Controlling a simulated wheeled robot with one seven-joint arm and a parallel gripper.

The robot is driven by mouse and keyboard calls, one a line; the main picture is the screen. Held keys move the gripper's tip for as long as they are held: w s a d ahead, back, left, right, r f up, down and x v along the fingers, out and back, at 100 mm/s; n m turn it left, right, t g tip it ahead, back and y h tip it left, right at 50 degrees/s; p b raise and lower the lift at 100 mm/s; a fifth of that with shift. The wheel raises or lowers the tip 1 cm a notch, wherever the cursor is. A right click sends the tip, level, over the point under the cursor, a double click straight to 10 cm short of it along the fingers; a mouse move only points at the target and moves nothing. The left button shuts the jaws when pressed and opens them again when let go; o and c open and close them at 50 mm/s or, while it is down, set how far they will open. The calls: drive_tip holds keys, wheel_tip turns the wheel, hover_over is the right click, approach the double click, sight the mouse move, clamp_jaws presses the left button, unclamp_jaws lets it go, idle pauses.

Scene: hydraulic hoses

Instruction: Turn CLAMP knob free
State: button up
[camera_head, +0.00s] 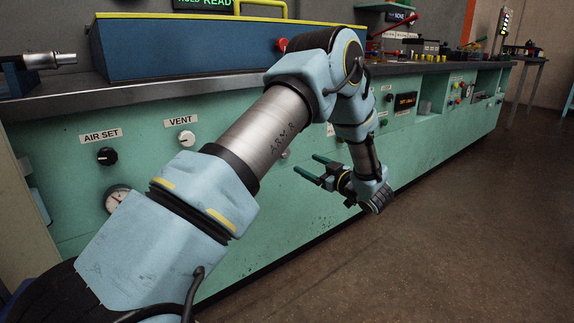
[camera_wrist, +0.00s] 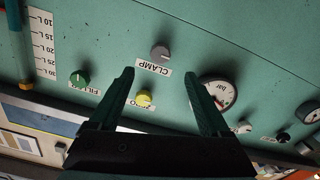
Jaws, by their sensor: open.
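The CLAMP knob (camera_wrist: 160,51) is a grey round knob on the green panel in the wrist view. Its label (camera_wrist: 154,68) reads upside down beside it. My gripper (camera_wrist: 163,84) is open and empty. In the wrist view the knob shows above and between the two fingertips, apart from them. In the head view my gripper (camera_head: 308,168) stands in front of the green bench front, fingers pointing left. I cannot make out the CLAMP knob for certain there, as my arm covers much of the panel.
A green knob (camera_wrist: 80,78), a yellow knob (camera_wrist: 145,98) and a round gauge (camera_wrist: 219,92) lie close around my fingers. In the head view the VENT knob (camera_head: 187,138) and AIR SET knob (camera_head: 107,156) are left. The floor (camera_head: 440,230) at right is clear.

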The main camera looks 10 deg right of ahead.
drive_tip(key=b+x, duration=0.1)
drive_tip(key=x, duration=0.9)
drive_tip(key=shift+w+a+b, duration=0.2)
drive_tip(key=shift+b, duration=0.1)
drive_tip(key=shift+c, duration=0.3)
clamp_jaws()
drive_tip(key=shift+n, duration=0.3)
drive_tip(key=n+b, duration=1.3)
drive_tip(key=n, duration=0.4)
drive_tip(key=shift+f, duration=0.1)
drive_tip(key=shift+n+b, duration=0.3)
